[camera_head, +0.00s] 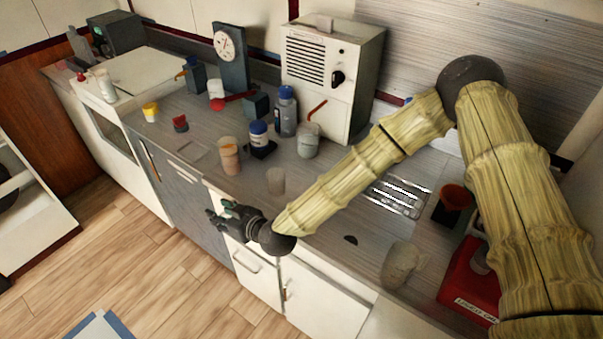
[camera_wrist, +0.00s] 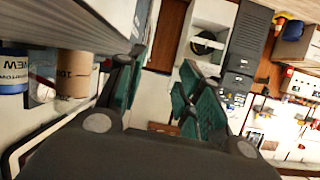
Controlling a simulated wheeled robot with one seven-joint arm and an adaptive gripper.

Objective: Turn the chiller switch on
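No switch with a readable chiller label shows in either view. A white-and-grey vented box (camera_head: 325,75) stands at the back of the counter, with a black knob (camera_head: 337,78) on its front; I cannot tell whether this is the chiller control. My gripper (camera_head: 218,213) is over the counter's front edge, pointing left, well away from the box. In the wrist view its teal-padded fingers (camera_wrist: 165,92) stand apart with nothing between them. A dark grey panel-like unit (camera_wrist: 246,50) shows beyond the fingers, too small to read.
Several jars and bottles, including a blue-capped bottle (camera_head: 286,112) and an orange-brown jar (camera_head: 229,155), crowd the counter (camera_head: 330,215) behind my gripper. A dial clock (camera_head: 230,50) stands at the back. A red box (camera_head: 468,283) is at right. The wooden floor (camera_head: 150,265) in front is mostly clear.

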